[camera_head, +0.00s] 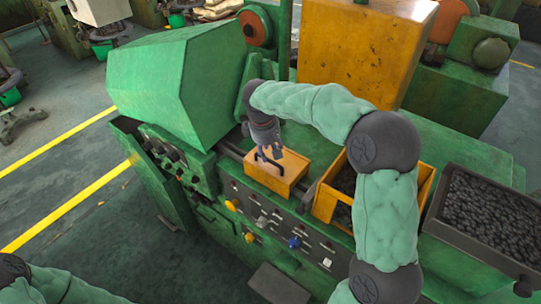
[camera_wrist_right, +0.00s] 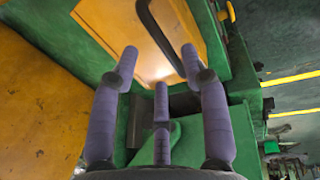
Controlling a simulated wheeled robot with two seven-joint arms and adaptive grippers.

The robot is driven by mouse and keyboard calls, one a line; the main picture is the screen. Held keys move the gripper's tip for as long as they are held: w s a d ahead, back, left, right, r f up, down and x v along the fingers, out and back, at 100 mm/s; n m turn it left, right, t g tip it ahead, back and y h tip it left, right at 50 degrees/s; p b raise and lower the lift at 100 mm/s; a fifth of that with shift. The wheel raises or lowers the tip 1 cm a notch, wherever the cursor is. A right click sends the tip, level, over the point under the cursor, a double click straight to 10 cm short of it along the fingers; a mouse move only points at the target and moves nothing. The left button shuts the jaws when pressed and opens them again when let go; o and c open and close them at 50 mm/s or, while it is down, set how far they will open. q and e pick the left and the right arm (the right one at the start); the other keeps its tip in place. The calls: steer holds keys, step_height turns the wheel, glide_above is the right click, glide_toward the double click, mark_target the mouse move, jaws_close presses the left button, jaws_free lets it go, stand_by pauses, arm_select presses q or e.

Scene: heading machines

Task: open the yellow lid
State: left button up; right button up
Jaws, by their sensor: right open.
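The yellow lid (camera_head: 287,178) is a small orange-yellow panel on the green machine, left of the open yellow bin. It looks closed. In the right wrist view the lid (camera_wrist_right: 110,28) fills the upper middle, with a curved black handle (camera_wrist_right: 153,30) on it. My right gripper (camera_head: 268,148) hangs just above the lid, its fingers overlapping the handle area. In the right wrist view the gripper (camera_wrist_right: 160,72) is open, its fingers spread and empty, with the handle between and beyond the fingertips. Contact cannot be told. My left gripper is out of view.
A yellow bin (camera_head: 424,186) stands right of the lid, partly behind my right arm. A dark tray (camera_head: 447,236) of black pieces is further right. A green hood (camera_head: 172,95) rises at left and a tall yellow box (camera_head: 362,45) behind. Knobs line the front panel.

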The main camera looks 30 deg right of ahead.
mark_target(271, 161)
steer(key=f, duration=0.3)
steer(key=shift+s+d, duration=0.1)
steer(key=shift+d, duration=0.2)
steer(key=shift+d+f, duration=0.1)
steer(key=shift+f, duration=0.35)
jaws_close()
